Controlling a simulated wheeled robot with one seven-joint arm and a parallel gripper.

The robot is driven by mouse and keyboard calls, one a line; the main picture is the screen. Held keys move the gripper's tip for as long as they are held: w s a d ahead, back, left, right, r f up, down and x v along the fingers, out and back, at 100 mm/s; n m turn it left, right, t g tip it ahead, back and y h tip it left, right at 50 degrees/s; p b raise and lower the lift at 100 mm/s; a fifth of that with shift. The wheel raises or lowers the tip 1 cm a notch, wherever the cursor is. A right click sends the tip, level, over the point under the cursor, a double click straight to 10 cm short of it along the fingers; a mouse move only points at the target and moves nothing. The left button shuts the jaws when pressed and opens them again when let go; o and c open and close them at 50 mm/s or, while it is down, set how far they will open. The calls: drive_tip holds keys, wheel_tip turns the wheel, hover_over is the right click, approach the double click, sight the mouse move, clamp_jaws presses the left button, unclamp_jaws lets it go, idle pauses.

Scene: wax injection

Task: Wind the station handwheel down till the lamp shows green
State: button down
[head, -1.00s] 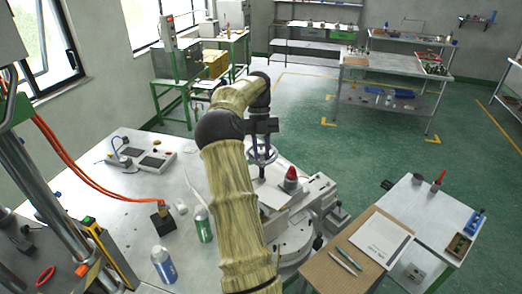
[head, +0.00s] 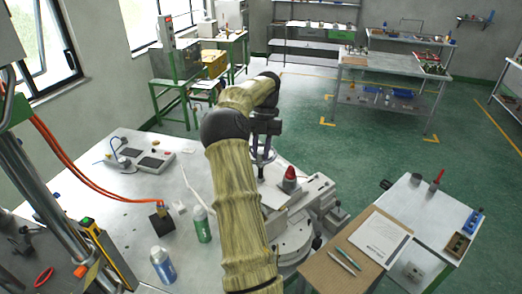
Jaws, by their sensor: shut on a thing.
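The station handwheel (head: 257,160) is a small pale rim on the bench in the middle of the head view, partly hidden by my arm. My gripper (head: 264,151) points down at it from above, its dark fingers shut on the rim. A red-topped, cone-shaped fitting (head: 290,175), perhaps the lamp, stands just right of the wheel. Its top looks red, and I see no green light there.
A grey machine base (head: 318,187) lies right of the wheel. A side table (head: 420,205) with a clipboard and tools is at the right.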

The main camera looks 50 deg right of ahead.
drive_tip(key=c, duration=1.5)
unclamp_jaws()
